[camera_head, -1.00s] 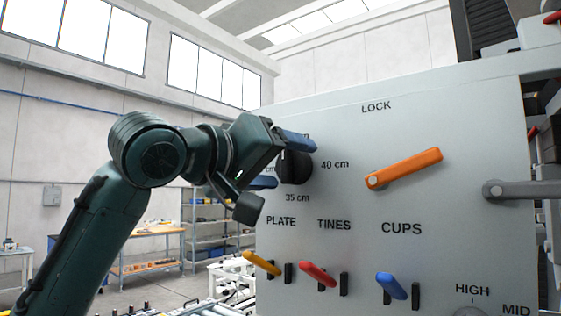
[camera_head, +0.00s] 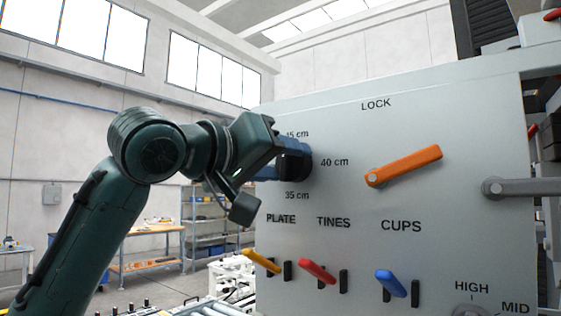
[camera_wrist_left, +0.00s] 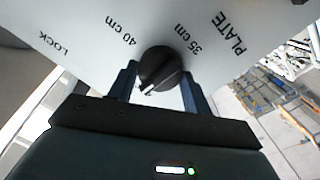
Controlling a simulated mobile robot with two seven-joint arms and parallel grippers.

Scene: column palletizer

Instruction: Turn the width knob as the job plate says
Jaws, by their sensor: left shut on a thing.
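The black round width knob (camera_wrist_left: 158,68) is on the grey panel (camera_wrist_left: 90,20), between the fingers of my left gripper (camera_wrist_left: 160,88) in the wrist view. In the head view my left gripper (camera_head: 288,162) hides most of the knob. The gripper is shut on it. A white pointer line shows on the knob face, but I cannot tell for sure which mark it faces. Marks 40 cm (camera_head: 334,162) and 35 cm (camera_head: 297,195) are readable; the upper mark (camera_head: 298,134) is partly covered. No job plate is readable. My right gripper is not in view.
An orange LOCK lever (camera_head: 404,166) is right of the knob. Below are yellow (camera_head: 261,262), red (camera_head: 317,271) and blue (camera_head: 391,284) levers. A grey handle (camera_head: 508,188) is at the right edge. Workbenches and shelves stand far behind on the left.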

